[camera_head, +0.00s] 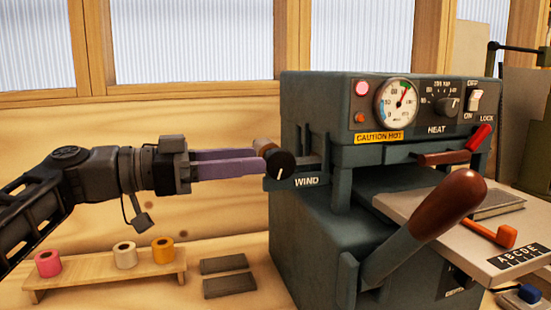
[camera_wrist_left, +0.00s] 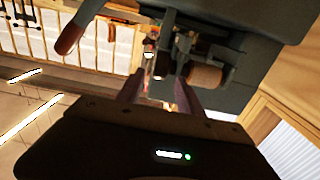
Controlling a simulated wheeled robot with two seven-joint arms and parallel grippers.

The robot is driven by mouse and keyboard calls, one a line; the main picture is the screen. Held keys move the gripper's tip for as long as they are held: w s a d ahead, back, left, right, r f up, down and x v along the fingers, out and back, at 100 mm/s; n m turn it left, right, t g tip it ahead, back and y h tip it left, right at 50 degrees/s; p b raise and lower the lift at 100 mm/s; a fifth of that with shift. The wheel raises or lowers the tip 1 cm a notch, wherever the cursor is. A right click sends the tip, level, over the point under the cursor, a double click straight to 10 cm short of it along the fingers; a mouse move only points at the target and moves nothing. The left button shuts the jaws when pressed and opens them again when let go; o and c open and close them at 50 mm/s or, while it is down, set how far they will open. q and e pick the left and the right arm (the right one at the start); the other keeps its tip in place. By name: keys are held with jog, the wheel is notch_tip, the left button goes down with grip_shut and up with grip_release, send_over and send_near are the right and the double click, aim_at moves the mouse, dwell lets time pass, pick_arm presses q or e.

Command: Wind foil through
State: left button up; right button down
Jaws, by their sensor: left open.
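The dark green foil machine (camera_head: 315,215) stands right of centre, and its dark body also shows in the left wrist view (camera_wrist_left: 235,30). A black knob (camera_head: 283,166) with a white mark sits on its left side by the WIND label (camera_head: 306,181). A brown roll (camera_head: 265,146) sits just behind the knob; a brown roll also shows in the left wrist view (camera_wrist_left: 206,76). My left gripper (camera_head: 262,161) is open, its purple fingers pointing right with their tips close beside the knob. I cannot tell whether they touch it. My right gripper is out of view.
Pink (camera_head: 48,263), white (camera_head: 125,254) and gold (camera_head: 162,250) foil rolls stand on a low wooden rack (camera_head: 103,272). Two dark flat blocks (camera_head: 229,287) lie right of it. A brown-handled lever (camera_head: 448,204) juts out at the machine's front.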

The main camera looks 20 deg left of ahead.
aim_at(275, 178)
pick_arm(q)
jog(key=x, duration=0.5)
jog(key=shift+d, duration=0.25)
grip_shut()
dwell(0.4)
